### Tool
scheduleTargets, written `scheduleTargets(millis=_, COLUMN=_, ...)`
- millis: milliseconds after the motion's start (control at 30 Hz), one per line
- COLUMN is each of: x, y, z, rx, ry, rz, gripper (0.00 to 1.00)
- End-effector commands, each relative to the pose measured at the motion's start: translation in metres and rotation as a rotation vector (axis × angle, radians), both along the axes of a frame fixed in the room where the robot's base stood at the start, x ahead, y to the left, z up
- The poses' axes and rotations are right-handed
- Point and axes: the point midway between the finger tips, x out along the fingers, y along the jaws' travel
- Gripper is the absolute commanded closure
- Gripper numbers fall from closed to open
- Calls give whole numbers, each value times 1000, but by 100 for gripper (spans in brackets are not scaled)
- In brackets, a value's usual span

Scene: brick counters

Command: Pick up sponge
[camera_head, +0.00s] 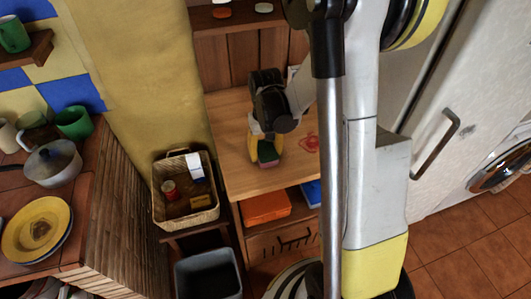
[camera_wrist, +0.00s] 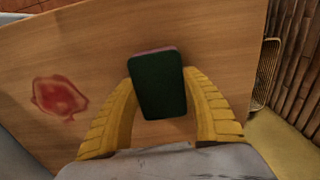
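The sponge (camera_head: 267,152) has a dark green face and a pink layer beneath it. It is over the wooden shelf top (camera_head: 237,130); I cannot tell whether it rests on the wood or is slightly above it. In the wrist view the sponge (camera_wrist: 157,86) sits between the two yellow fingers of my gripper (camera_wrist: 158,77). Both fingertips appear to press against its long sides, so my gripper is shut on it. In the head view my gripper (camera_head: 266,144) points down at the sponge.
A red stain-like mark (camera_wrist: 59,97) is on the wood beside the sponge. A wicker basket (camera_head: 160,212) with small items stands left of the shelf. An orange box (camera_head: 265,207) lies on the lower shelf. A wooden back panel (camera_head: 242,60) rises behind.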

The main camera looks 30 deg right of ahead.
Motion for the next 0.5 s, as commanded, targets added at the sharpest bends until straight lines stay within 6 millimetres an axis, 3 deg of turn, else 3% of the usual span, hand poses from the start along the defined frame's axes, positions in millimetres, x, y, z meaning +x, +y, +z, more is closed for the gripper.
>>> scheduleTargets(millis=333, x=0, y=0, z=2, rx=0, ry=0, rz=0, gripper=64)
scheduleTargets(millis=500, x=0, y=0, z=18, rx=0, ry=0, rz=0, gripper=64)
